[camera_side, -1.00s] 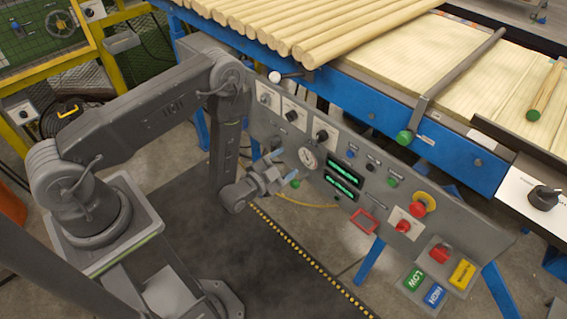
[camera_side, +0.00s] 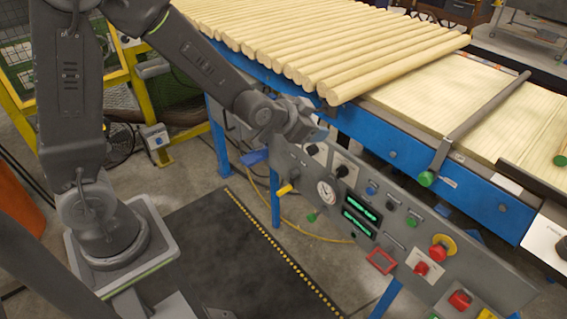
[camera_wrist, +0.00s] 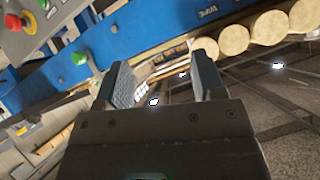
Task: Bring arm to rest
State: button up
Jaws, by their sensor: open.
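My gripper (camera_side: 320,122) is raised near the upper left end of the grey control panel (camera_side: 400,262) in the side view, close to the blue frame below the wooden dowels (camera_side: 330,68). In the wrist view my gripper (camera_wrist: 165,78) shows two dark fingers spread apart with nothing between them. Beyond the fingers are the blue rail (camera_wrist: 155,38) and the round ends of several dowels (camera_wrist: 270,27). In the side view the fingertips are small, and whether they touch the frame cannot be told.
The panel carries a gauge (camera_side: 325,192), green displays, a red button on a yellow collar (camera_side: 441,247) and a yellow lever (camera_side: 286,189). A grey bar with a green end (camera_side: 426,179) lies across the boards. The dark floor mat (camera_side: 235,265) is clear.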

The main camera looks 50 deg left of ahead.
jog(key=s+r+n+g, duration=0.1)
jog(key=s+r+g, duration=0.2)
jog(key=s, duration=0.9)
jog(key=s+r+n+g, duration=0.2)
jog(key=s+r, duration=0.5)
jog(key=s, duration=0.6)
jog(key=shift+a+r+n+g, duration=0.25)
jog(key=shift+a+n+g, duration=0.1)
jog(key=shift+g, duration=0.15)
jog(key=shift+s, duration=0.1)
